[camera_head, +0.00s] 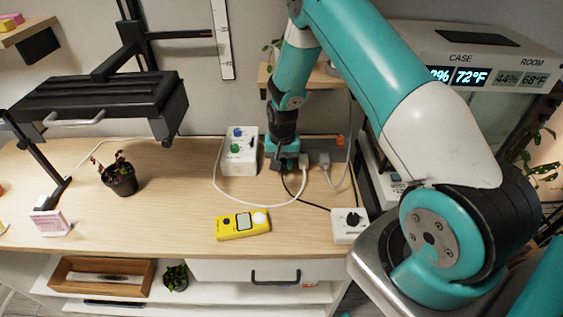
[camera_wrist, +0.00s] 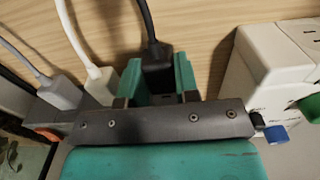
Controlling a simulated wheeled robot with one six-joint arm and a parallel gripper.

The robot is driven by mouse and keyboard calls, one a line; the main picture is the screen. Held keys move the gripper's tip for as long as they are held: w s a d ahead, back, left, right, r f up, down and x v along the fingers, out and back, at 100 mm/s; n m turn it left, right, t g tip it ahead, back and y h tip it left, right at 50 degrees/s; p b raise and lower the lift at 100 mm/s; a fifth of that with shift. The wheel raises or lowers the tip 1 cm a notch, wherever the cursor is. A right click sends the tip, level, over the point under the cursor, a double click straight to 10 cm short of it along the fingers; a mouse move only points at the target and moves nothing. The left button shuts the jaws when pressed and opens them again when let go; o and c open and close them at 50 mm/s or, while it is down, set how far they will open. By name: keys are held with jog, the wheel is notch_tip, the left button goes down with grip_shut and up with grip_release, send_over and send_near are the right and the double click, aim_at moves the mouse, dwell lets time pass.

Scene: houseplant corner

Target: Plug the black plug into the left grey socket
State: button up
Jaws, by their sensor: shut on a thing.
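My gripper (camera_head: 285,161) points down at the left end of a grey socket strip (camera_head: 316,157) at the back of the table. In the wrist view my gripper (camera_wrist: 158,82) has its teal fingers shut on the black plug (camera_wrist: 156,62), one on each side. A black cord (camera_head: 315,204) runs from the plug to a white box with a black dial (camera_head: 348,222). The strip also shows at left in the wrist view (camera_wrist: 52,117). The left socket is hidden under my gripper, so I cannot tell whether the plug is in it.
A white plug (camera_head: 303,161) and a grey plug (camera_head: 325,161) sit in the strip, close beside my gripper. A white box with coloured knobs (camera_head: 240,158) stands to the left. A yellow meter (camera_head: 242,223) lies in front.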

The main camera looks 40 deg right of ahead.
jog(key=shift+w+d, duration=0.35)
jog(key=shift+w, duration=0.2)
dwell(0.4)
jog(key=o, duration=1)
jog(key=shift+r, duration=0.1)
notch_tip(320, 180, up, 17)
jog(key=b, duration=0.2)
jog(key=shift+r+b, duration=0.2)
jog(key=shift+b, duration=0.2)
jog(key=s+a+r+n+y, duration=0.1)
jog(key=s+a+r+n, duration=0.25)
jog(key=a, duration=0.25)
jog(key=s+a+r+n+y, duration=0.1)
jog(key=s+a+r+n, duration=0.1)
jog(key=s+a+r, duration=0.3)
jog(key=s+a+r+n+y, duration=0.1)
jog(key=s+a+n, duration=0.3)
jog(key=s, duration=0.6)
jog(key=s+a+r+n+y, duration=0.1)
jog(key=s+a+r+n, duration=0.2)
jog(key=s+a, duration=0.4)
jog(key=s+n, duration=0.1)
jog(key=s, duration=0.2)
